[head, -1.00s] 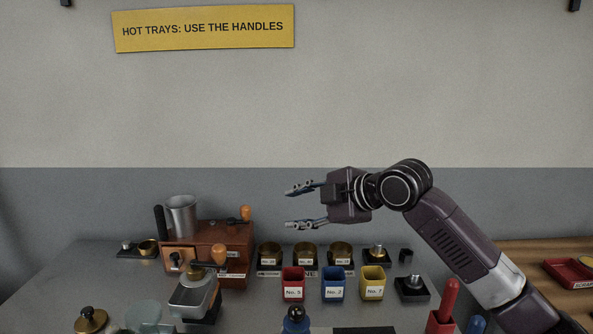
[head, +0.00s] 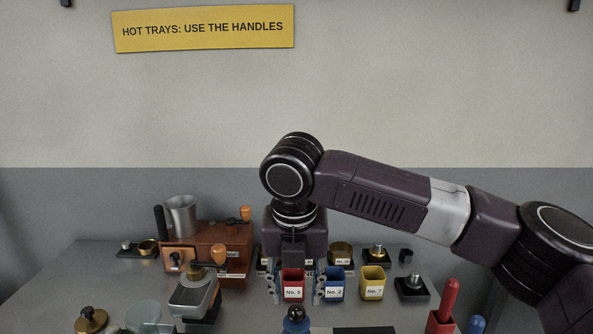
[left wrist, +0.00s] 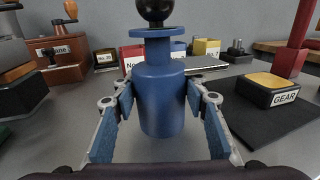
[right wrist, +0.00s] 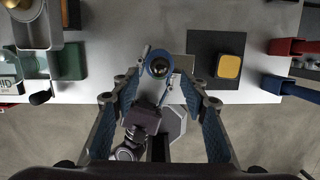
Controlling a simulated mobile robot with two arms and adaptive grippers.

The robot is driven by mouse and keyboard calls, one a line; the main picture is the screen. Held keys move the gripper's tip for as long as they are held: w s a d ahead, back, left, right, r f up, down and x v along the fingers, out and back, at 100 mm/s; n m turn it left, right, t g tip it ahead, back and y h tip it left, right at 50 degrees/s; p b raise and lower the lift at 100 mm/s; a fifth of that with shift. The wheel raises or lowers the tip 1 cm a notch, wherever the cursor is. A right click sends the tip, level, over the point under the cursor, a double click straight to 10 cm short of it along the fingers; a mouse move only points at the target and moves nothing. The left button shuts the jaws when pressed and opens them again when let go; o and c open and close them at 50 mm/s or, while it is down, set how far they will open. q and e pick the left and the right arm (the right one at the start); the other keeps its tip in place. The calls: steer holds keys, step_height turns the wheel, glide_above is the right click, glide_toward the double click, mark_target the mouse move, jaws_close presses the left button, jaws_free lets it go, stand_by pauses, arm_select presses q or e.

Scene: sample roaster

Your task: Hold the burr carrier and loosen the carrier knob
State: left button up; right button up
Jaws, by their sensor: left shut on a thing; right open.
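The burr carrier is a blue cylinder (left wrist: 160,105) with a flange and a round black carrier knob (left wrist: 155,10) on top. It stands upright at the front of the bench in the head view (head: 295,326). My left gripper (left wrist: 160,92) is shut on the carrier's body, one finger on each side; it is out of the head view. My right gripper (head: 294,292) is open and points down, its fingers apart and empty. In the right wrist view, the knob (right wrist: 160,68) lies between and beyond the open fingers of the right gripper (right wrist: 163,88), not touched.
Red (head: 292,283), blue (head: 335,284) and yellow (head: 373,283) cups stand behind the carrier. A wooden grinder (head: 222,246) is at the back left. A dark mat with a yellow-topped gear block (left wrist: 272,90) lies right of the carrier. A red upright handle (head: 445,302) stands further right.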

mark_target(298, 306)
steer(key=shift+w+f, duration=0.2)
steer(key=shift+f, duration=0.8)
steer(key=shift+w+f, duration=0.2)
steer(key=shift+f, duration=0.75)
steer(key=shift+c, duration=0.7)
steer(key=c, duration=0.9)
steer(key=n+y, duration=0.1)
steer(key=n, duration=0.4)
steer(key=shift+d, duration=0.15)
steer(key=n+y, duration=0.1)
steer(key=n, duration=0.4)
steer(key=shift+w+d+g, duration=0.1)
steer(key=shift+g, duration=0.2)
steer(key=o, duration=1)
